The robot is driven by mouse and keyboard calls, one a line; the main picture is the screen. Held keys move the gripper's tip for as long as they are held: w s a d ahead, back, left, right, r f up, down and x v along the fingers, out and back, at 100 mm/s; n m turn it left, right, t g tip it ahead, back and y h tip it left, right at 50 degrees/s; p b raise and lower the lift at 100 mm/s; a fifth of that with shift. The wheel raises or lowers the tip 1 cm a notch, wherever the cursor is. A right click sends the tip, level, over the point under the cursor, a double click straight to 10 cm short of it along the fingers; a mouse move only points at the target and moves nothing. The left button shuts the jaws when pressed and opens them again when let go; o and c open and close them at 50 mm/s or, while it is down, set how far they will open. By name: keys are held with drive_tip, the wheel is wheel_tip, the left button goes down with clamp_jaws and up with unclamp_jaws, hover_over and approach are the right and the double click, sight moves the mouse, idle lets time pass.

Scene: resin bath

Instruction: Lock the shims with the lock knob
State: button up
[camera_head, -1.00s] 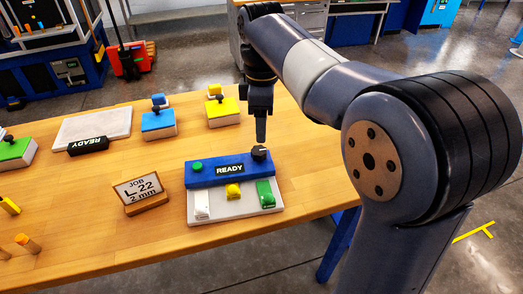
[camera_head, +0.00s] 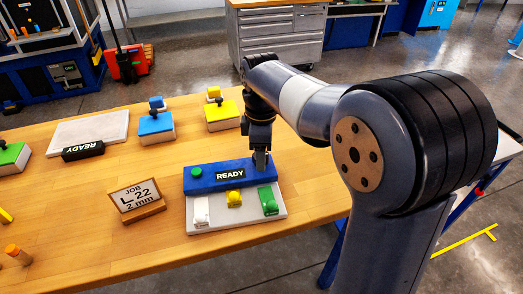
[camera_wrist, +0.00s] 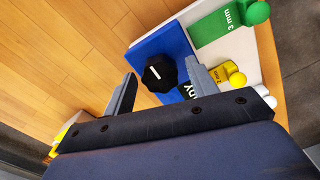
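The blue block (camera_head: 208,183) with a READY display and a green button stands on a white plate (camera_head: 240,221) on the table. A white shim (camera_head: 201,210), a yellow shim (camera_head: 234,199) and a green shim (camera_head: 268,202) sit along its front. The black lock knob (camera_wrist: 159,73) with a white mark shows on the blue block in the wrist view. My gripper (camera_head: 260,166) is over the block's right end and hides the knob in the head view. In the wrist view its fingers are open, one on either side of the knob; contact is not clear.
A sign (camera_head: 136,198) reading "JOB L-22 2 mm" stands left of the block. Blue (camera_head: 158,127) and yellow (camera_head: 221,115) boxes stand behind it. A pale board (camera_head: 88,133) with a black READY bar and a green box (camera_head: 12,158) lie further left. Wood between them is bare.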

drive_tip(key=c, duration=0.9)
drive_tip(key=shift+m, duration=0.3)
drive_tip(key=m+p, duration=0.3)
drive_tip(key=shift+r+m, duration=0.15)
drive_tip(key=shift+m, duration=0.15)
drive_tip(key=m+p, duration=0.2)
drive_tip(key=m, duration=0.2)
drive_tip(key=m+p, duration=0.2)
drive_tip(key=m, duration=0.3)
drive_tip(key=shift+s+a, duration=0.1)
drive_tip(key=m+p, duration=0.1)
drive_tip(key=m, duration=0.3)
drive_tip(key=shift+m, duration=0.3)
